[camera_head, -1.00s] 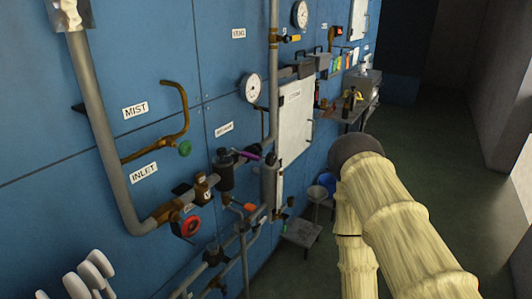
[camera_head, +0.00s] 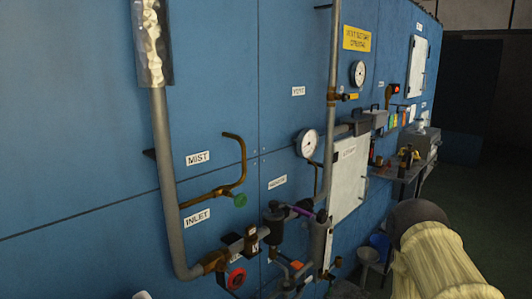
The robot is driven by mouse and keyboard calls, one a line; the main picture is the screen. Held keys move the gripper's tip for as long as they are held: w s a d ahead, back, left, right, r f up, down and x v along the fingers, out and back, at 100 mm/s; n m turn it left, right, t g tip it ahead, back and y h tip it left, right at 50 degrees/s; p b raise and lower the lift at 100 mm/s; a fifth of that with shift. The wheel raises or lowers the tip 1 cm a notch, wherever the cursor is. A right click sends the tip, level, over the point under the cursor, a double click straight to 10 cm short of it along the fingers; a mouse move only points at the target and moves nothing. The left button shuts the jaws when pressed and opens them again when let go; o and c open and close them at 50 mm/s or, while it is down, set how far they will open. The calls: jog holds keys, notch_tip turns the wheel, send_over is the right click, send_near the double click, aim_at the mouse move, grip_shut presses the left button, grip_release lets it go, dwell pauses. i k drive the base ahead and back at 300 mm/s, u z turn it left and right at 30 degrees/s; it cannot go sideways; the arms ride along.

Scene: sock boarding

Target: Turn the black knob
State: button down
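A black cylindrical fitting (camera_head: 274,228) with a black cap (camera_head: 273,206) sits on the pipework of the blue panel, below the middle of the picture. A smaller dark knob-like end (camera_head: 321,216) shows at the right end of a purple lever (camera_head: 303,211). I cannot tell which of these is the black knob. My arm, in a pale yellow cover with a dark rounded end, is at the lower right, apart from these fittings in the picture. No gripper fingers show.
Close by are a red round knob (camera_head: 236,278), a green knob (camera_head: 240,200), a brass pipe (camera_head: 232,165) and a gauge (camera_head: 308,144). A white panel (camera_head: 349,178) is right of them. A shelf (camera_head: 404,170) juts out further back. Dark floor lies open at the right.

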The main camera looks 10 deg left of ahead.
aim_at(321, 216)
jog(key=u, duration=0.1)
jog(key=k, duration=0.5)
jog(key=z, duration=1.15)
jog(key=i, duration=1.5)
jog(key=u, duration=0.45)
